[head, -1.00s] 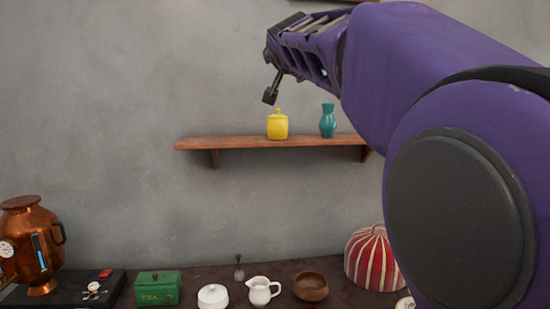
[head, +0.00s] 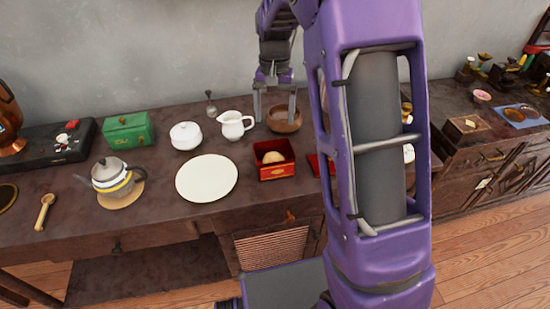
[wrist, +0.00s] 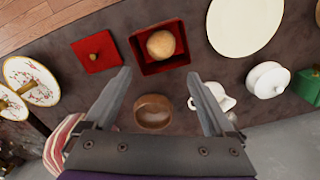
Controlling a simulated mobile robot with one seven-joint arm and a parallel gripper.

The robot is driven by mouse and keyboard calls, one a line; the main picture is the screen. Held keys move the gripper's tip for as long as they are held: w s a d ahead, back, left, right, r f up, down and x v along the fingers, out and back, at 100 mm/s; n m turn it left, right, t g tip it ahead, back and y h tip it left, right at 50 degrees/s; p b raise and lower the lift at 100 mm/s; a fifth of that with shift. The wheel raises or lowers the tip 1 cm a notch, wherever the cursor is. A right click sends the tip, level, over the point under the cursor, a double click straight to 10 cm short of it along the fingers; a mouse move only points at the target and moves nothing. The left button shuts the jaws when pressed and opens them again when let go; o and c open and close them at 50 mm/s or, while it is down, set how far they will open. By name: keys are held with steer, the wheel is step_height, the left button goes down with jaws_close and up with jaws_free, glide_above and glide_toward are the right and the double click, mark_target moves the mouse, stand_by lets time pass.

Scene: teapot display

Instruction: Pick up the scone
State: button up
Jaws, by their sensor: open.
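The scone (head: 273,157) is a small round tan bun inside an open red box (head: 276,173) on the dark table. In the wrist view the scone (wrist: 161,44) also shows in the red box (wrist: 135,50), beyond my fingertips. My gripper (head: 274,118) is open and empty. It hangs above the table near the brown wooden bowl (head: 285,124), behind the box in the head view. In the wrist view my gripper's fingers (wrist: 160,82) are spread wide apart and do not touch the scone.
A flat red lid (wrist: 97,52) lies beside the box. A white plate (head: 207,178), a white creamer (head: 235,125), a white lidded pot (head: 186,135), a green tea tin (head: 128,130) and a teapot (head: 112,177) stand to the left. The table's front edge is close to the box.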

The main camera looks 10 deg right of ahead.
steer(key=b, duration=0.1)
glide_above(274, 157)
step_height(274, 157, down, 10)
steer(key=shift+d+f, duration=0.1)
steer(key=shift+s+f+b, duration=0.1)
steer(key=shift+f+b, duration=0.6)
steer(key=shift+f, duration=1.95)
steer(key=c, duration=1)
